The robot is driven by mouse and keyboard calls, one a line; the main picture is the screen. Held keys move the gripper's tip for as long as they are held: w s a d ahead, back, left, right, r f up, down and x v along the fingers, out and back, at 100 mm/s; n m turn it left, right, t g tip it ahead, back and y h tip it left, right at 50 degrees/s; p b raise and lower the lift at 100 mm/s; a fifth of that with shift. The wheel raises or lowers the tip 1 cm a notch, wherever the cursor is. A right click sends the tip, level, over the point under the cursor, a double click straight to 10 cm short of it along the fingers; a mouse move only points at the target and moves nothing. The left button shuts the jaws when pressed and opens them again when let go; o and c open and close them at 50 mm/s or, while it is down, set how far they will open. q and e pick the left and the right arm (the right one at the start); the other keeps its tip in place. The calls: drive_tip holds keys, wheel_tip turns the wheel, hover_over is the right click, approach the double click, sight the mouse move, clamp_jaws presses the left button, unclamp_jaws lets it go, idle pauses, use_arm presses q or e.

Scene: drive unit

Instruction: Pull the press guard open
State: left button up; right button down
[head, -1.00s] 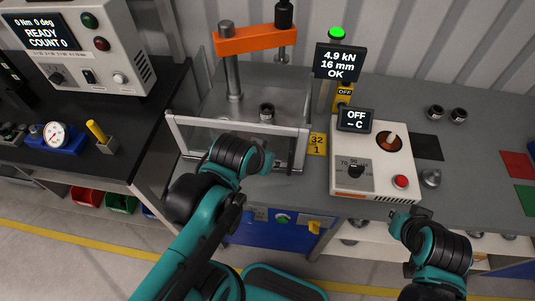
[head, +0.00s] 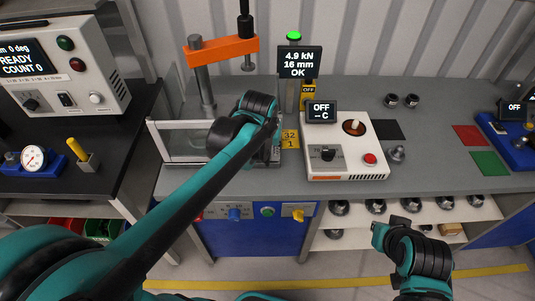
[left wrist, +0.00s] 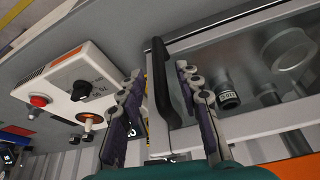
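The press guard (head: 180,125) is a clear panel in a silver frame across the front of the press (head: 222,50). It looks closed. In the left wrist view, the guard frame (left wrist: 225,27) carries a black bar handle (left wrist: 161,78). My left gripper (left wrist: 159,72) is open, with one finger on each side of the handle; I cannot tell whether either touches it. In the head view, my left gripper (head: 270,135) is at the guard's right end and hides most of the handle. My right gripper (head: 387,228) hangs in front of the bench, away from the guard; its finger opening is unclear.
A white heater box (head: 345,150) with a knob and red button stands just right of the guard. A display (head: 299,62) reads 4.9 kN, 16 mm, OK. A dark bench (head: 85,185) with a white controller (head: 75,65) is at left. A dark cylindrical part (left wrist: 228,95) shows behind the panel.

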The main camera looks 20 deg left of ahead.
use_arm(q)
drive_tip(key=shift+x, duration=1.1)
clamp_jaws()
drive_tip(key=shift+s, duration=0.1)
